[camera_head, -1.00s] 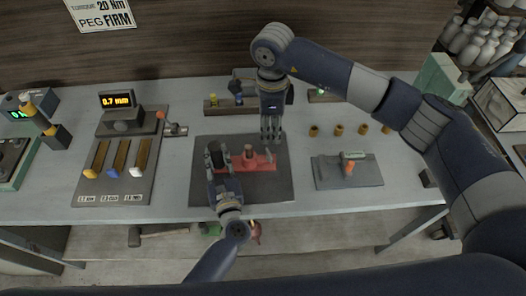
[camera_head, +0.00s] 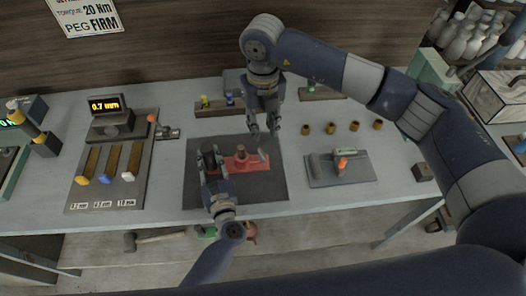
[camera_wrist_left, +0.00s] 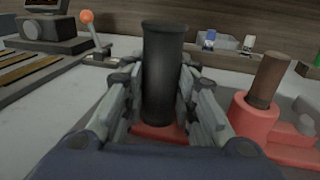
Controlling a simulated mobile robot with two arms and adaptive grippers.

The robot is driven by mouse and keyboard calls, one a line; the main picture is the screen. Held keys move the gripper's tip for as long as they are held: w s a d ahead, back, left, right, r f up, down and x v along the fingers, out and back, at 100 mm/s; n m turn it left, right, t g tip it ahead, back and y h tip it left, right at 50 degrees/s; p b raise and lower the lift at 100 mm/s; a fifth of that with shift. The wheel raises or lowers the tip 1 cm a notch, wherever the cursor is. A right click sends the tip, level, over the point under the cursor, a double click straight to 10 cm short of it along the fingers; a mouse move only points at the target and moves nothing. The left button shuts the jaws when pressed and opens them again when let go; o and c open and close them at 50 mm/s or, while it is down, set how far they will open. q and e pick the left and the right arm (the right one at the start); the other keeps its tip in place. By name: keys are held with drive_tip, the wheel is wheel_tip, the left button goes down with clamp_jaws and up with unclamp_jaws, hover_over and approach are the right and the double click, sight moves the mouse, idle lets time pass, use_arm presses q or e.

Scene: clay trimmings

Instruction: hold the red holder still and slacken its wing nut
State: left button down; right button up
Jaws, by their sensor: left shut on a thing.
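The red holder (camera_head: 247,163) lies on the dark mat (camera_head: 235,198) in the head view. It carries a brown peg in a round red collar, which also shows in the left wrist view (camera_wrist_left: 266,80). My left gripper (camera_head: 210,154) is shut on a dark upright cylinder (camera_wrist_left: 162,75) that stands on the holder's red base at its left end. My right gripper (camera_head: 263,132) has its fingers spread, empty, above and behind the holder's right end. A small grey piece (camera_head: 263,156) at that end may be the wing nut; its shape is unclear.
A grey plate with an orange-topped part (camera_head: 342,165) lies to the right, with several brown cups (camera_head: 331,128) behind it. A board with coloured sliders (camera_head: 107,178) is at the left. A rack (camera_head: 221,109) stands behind the mat.

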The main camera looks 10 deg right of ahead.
sight(263, 155)
wheel_tip(263, 155, down, 12)
idle(0.5)
drive_tip(key=shift+c, duration=0.4)
clamp_jaws()
